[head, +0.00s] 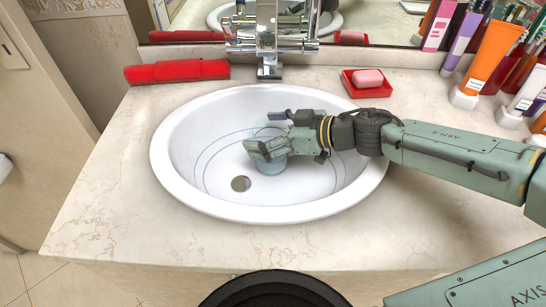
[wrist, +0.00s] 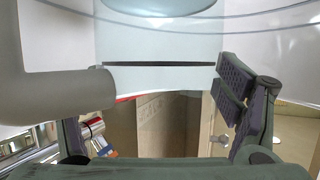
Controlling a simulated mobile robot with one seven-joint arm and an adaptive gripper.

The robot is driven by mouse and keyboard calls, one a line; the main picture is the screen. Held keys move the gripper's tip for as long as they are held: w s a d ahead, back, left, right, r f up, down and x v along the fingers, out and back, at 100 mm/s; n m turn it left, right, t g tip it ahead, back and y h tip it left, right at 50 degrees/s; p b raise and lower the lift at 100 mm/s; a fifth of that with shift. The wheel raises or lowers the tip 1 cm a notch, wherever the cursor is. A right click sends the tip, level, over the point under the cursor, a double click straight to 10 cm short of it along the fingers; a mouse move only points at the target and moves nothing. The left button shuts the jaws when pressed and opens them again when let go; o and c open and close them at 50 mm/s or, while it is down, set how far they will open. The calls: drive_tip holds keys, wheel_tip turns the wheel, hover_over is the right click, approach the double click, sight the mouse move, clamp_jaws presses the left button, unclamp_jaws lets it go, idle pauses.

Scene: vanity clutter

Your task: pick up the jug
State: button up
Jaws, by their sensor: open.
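The jug (head: 273,165) is a pale blue, see-through vessel standing in the sink basin (head: 168,150), mostly hidden behind my gripper in the head view. In the wrist view its pale body (wrist: 160,80) fills the top middle, with a dark line across it. A thick grey-brown curved part, apparently its handle, joins it on the left. My gripper (head: 264,132) is open at the jug. In the wrist view its right finger is close beside the jug's right side; whether they touch is unclear. The left finger is largely hidden behind the grey-brown part.
The faucet (head: 268,40) rises behind the basin. A red rolled item (head: 177,71) lies at the back left. A pink soap (head: 367,78) sits in a red dish (head: 350,90). Several tubes, including an orange one (head: 490,60), crowd the right. The front counter (head: 150,235) is clear.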

drive_tip(key=shift+w+a+f, duration=0.2)
drive_tip(key=shift+a+f, duration=0.3)
drive_tip(key=shift+w+a+r, duration=0.1)
drive_tip(key=shift+a+r, duration=0.05)
drive_tip(key=shift+c, duration=0.2)
drive_tip(key=c, duration=1.9)
drive_tip(key=shift+c, duration=0.3)
drive_tip(key=shift+r, duration=0.3)
